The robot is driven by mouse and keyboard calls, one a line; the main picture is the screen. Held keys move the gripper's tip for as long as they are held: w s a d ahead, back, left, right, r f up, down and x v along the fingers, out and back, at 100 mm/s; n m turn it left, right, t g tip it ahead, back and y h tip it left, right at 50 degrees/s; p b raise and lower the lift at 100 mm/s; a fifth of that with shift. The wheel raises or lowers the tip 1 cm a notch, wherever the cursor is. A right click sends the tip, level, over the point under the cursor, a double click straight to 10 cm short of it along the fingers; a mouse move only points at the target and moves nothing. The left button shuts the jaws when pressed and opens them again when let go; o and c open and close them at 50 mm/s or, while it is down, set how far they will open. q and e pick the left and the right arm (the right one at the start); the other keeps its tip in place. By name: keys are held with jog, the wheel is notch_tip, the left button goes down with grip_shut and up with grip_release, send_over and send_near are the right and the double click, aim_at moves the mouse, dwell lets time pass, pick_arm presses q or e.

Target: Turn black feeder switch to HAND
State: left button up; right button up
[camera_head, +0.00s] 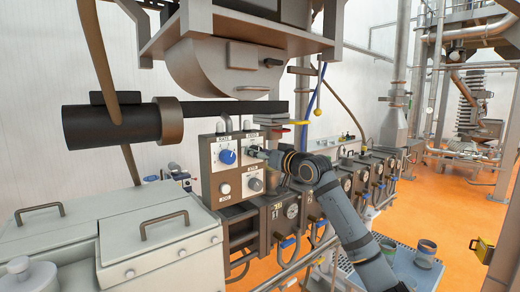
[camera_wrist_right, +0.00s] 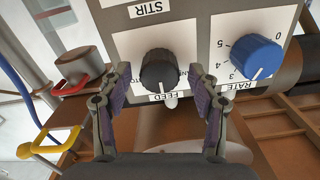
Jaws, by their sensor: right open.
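The black feeder switch (camera_wrist_right: 159,70) is a round ribbed knob on a white plate marked FEED, seen in the right wrist view. A pale pointer or tab shows at its lower edge, towards the FEED label. My right gripper (camera_wrist_right: 158,82) is open, with one finger on each side of the knob; small gaps seem to remain, and contact cannot be told. My left gripper is not in view.
A blue RATE dial (camera_wrist_right: 246,56) sits close beside the switch; it also shows in the head view (camera_head: 227,156). A grey knob (camera_head: 255,184) and a white button (camera_head: 225,188) are lower on the panel. A dark horizontal barrel (camera_head: 110,125) runs above and left.

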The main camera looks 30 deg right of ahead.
jog(key=c, duration=1.2)
jog(key=shift+n, duration=0.3)
jog(key=shift+a+n+p, duration=0.1)
jog(key=shift+n+p, duration=2.95)
jog(key=shift+n, duration=2.55)
jog(key=o, duration=1.2)
